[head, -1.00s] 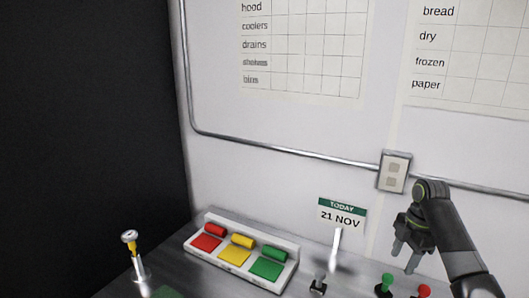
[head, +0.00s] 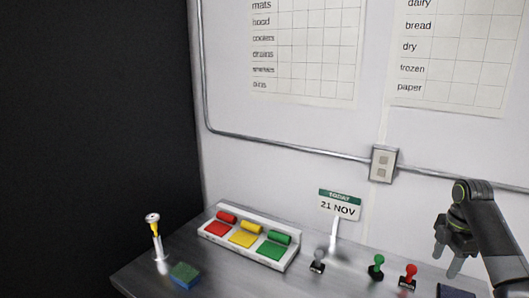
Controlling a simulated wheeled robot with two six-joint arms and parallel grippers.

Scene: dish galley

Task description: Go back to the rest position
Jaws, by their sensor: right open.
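My right gripper (head: 447,268) hangs at the right of the head view, fingers pointing down and apart, with nothing between them. It is above the right part of the counter, to the right of a red-knobbed stamp (head: 409,277). My left gripper is not in view.
The grey counter (head: 215,284) holds a white tray (head: 267,262) with red, yellow and green pads and rollers. A grey stamp (head: 318,262), green stamp (head: 376,267), date sign (head: 339,204), yellow-and-white tool on a stand (head: 157,240) and blue-green sponge (head: 184,275) stand around it. A wall rises behind.

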